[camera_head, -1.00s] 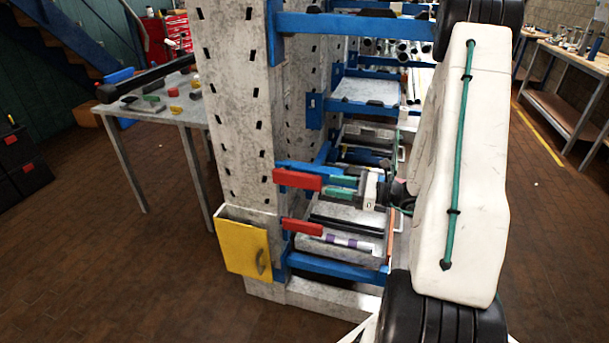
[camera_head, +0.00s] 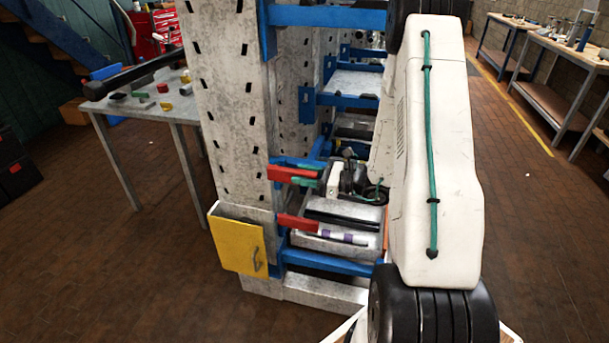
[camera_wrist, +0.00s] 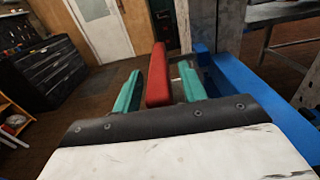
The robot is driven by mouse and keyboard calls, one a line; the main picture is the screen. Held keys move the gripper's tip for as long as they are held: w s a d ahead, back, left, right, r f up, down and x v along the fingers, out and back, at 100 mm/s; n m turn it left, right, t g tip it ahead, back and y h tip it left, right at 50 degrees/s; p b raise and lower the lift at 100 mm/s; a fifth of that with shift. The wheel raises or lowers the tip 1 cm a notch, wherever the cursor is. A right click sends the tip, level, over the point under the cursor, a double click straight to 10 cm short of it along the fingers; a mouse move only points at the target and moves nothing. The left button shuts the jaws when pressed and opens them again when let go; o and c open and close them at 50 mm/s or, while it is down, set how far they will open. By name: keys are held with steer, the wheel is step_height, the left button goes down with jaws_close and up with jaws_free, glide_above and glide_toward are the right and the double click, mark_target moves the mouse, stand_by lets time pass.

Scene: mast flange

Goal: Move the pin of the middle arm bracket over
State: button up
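A red bar-shaped piece (camera_head: 293,174) sticks out from the upper of two lower blue brackets on the pale perforated mast; I cannot tell whether it is the pin. My gripper (camera_head: 309,171) is at this red piece, its green fingers partly hidden behind it. In the wrist view my gripper (camera_wrist: 159,88) has one green finger on each side of the red piece (camera_wrist: 158,76). Narrow gaps seem to show on both sides, so the fingers are open around it. A blue bracket arm (camera_wrist: 245,95) runs close along the right finger.
A second red piece (camera_head: 298,222) sits below, above a tray with a purple-banded roll (camera_head: 341,236). A yellow box (camera_head: 238,243) hangs on the mast's foot. Blue shelf beams (camera_head: 328,264) lie close by. A table with small parts (camera_head: 150,92) stands left.

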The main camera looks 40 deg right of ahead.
jaws_close()
steer(key=shift+w+d, duration=0.9)
steer(key=shift+d, duration=0.2)
steer(key=shift+o, duration=0.3)
jaws_free()
steer(key=shift+s, duration=0.1)
steer(key=v, duration=0.7)
steer(key=shift+s+d, duration=0.2)
steer(key=shift+s, duration=0.1)
